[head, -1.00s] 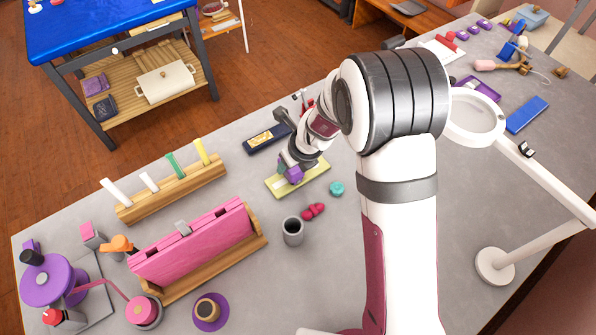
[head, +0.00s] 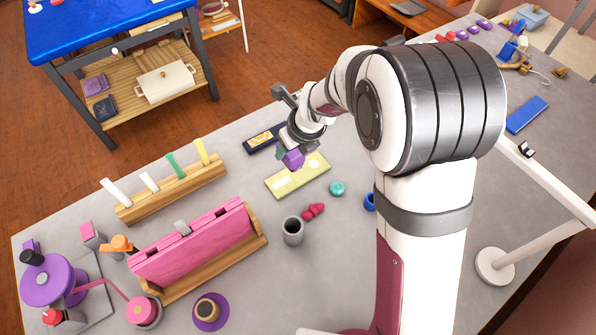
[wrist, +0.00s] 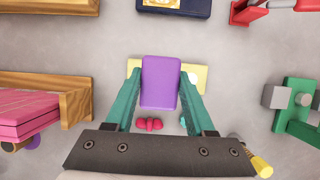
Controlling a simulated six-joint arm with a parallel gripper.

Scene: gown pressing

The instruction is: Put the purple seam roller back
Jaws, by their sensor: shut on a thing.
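The purple seam roller (head: 293,159) is in my gripper (head: 288,150), held above a pale yellow-green tray (head: 316,164). In the wrist view the purple seam roller (wrist: 160,82) shows as a purple block between the two green fingers of my gripper (wrist: 160,90). It hides the middle of the tray (wrist: 200,72), whose ends show on both sides. A round white spot and a white patch show on the tray. I cannot tell how far above the tray the roller is.
A dark blue case (head: 263,138) lies behind the tray. A teal round piece (head: 337,188), crimson pieces (head: 314,211) and a grey cup (head: 292,231) stand in front. A wooden rack (head: 172,190) and a pink board on a wooden stand (head: 195,243) are at left.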

